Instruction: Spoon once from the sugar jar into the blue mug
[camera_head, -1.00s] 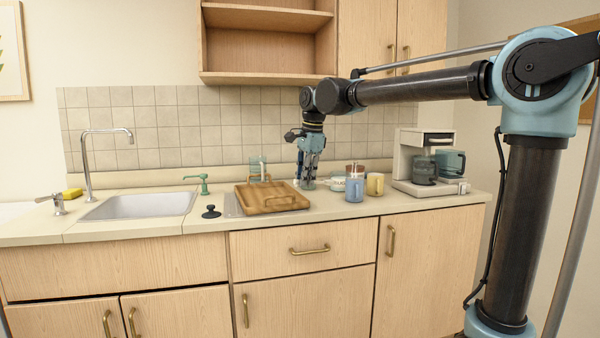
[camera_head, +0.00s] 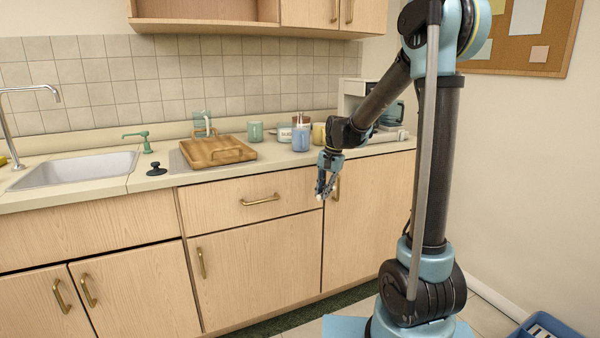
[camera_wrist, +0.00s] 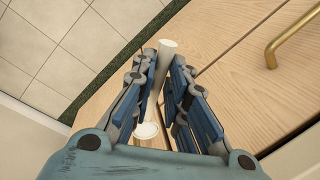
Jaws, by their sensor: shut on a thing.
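The blue mug (camera_head: 300,138) stands upright on the counter near its front edge. A white jar with a label (camera_head: 284,133) stands just behind it to the left; it may be the sugar jar, but the label is too small to read. My gripper (camera_head: 323,190) hangs in front of the cabinet, below the counter top and right of the mug. It is shut on a pale, long, spoon-like thing (camera_wrist: 165,58), which shows between the fingers in the wrist view. That thing flares at its far end, and a round whitish part shows nearer the camera. Its lower grip is hidden.
A green mug (camera_head: 256,131) stands left of the jar, a yellow mug (camera_head: 318,133) right of the blue mug. A wooden tray (camera_head: 205,151) and a black stopper (camera_head: 156,169) lie by the sink (camera_head: 75,170). A coffee maker (camera_head: 353,95) is partly behind my arm. A brass handle (camera_wrist: 271,54) is close by.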

